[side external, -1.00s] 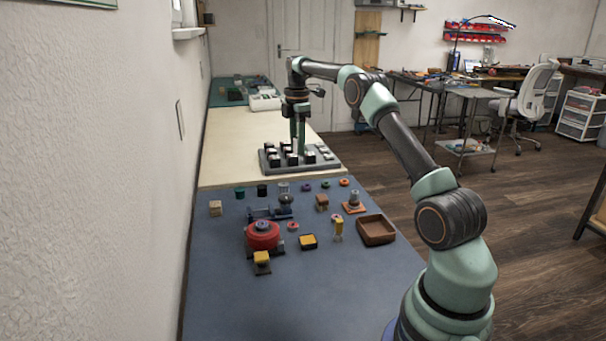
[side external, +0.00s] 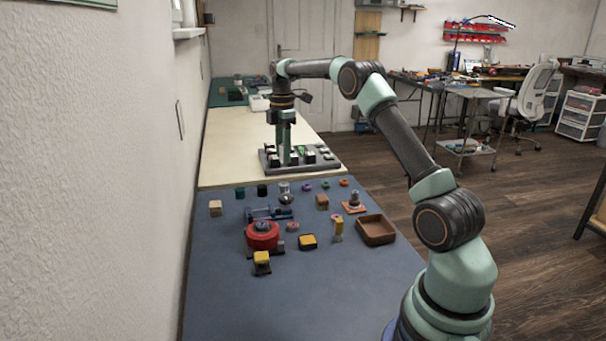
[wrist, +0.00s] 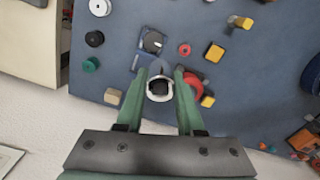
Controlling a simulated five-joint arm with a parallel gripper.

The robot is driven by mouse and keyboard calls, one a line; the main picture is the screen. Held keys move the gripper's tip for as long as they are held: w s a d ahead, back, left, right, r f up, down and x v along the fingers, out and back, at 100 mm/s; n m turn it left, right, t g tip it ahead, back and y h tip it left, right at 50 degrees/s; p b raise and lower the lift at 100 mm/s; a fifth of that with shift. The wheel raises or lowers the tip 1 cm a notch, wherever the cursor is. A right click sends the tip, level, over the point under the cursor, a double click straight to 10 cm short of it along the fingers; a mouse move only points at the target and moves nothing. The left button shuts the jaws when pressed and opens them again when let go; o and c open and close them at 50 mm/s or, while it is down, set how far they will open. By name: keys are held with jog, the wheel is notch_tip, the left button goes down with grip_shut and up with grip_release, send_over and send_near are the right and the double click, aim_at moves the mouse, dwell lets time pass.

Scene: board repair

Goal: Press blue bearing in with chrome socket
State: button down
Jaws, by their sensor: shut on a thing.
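My gripper (wrist: 160,85) is shut on a silver ring-shaped piece with a dark centre (wrist: 150,86), which looks like the chrome socket, seen end-on in the wrist view. In the side view my gripper (side external: 284,160) points down, held above the bench. The held socket is hard to make out there. A blue fixture (side external: 264,212) with a dark round part (side external: 286,199) lies on the mat and also shows in the wrist view (wrist: 144,64). A red round block (side external: 263,240) with a blue-grey round top (side external: 262,226) stands near it. I cannot tell which part is the blue bearing.
A grey rack of several small blocks (side external: 325,163) stands behind the blue mat (side external: 300,290). Black (side external: 262,190) and green (side external: 240,192) cylinders, yellow-topped blocks (side external: 308,241) and a brown tray (side external: 376,240) sit around the fixture. The mat's front is clear.

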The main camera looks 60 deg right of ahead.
send_over(260, 224)
notch_tip(260, 224, down, 4)
jog(key=f, duration=0.1)
jog(key=shift+f, duration=2.8)
jog(key=shift+f, duration=1.1)
jog(key=shift+r, duration=3.55)
